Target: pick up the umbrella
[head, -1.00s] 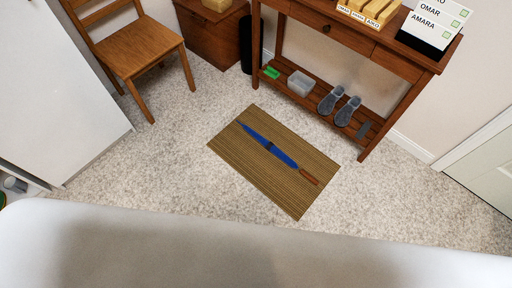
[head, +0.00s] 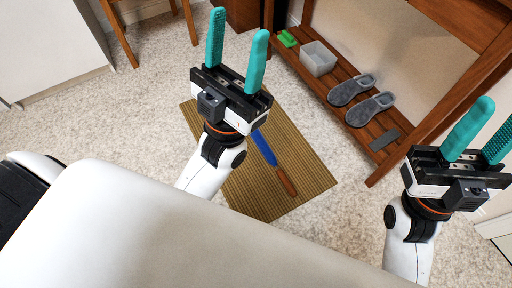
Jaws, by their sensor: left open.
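The folded blue umbrella (head: 263,149) with a brown handle lies on the woven mat (head: 305,165) on the floor. Its handle end points down and right, and its far end is hidden behind my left gripper. My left gripper (head: 238,38) is open and empty, its teal fingers apart and pointing up the picture. It hangs over the mat in the picture, apart from the umbrella. My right gripper (head: 490,118) is at the right edge, away from the mat. Its two fingers stand apart with nothing between them, and one is partly cut off by the picture edge.
A wooden hutch stands at the upper right. A chair leg (head: 122,35) shows upper left. Carpet left of the mat is clear.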

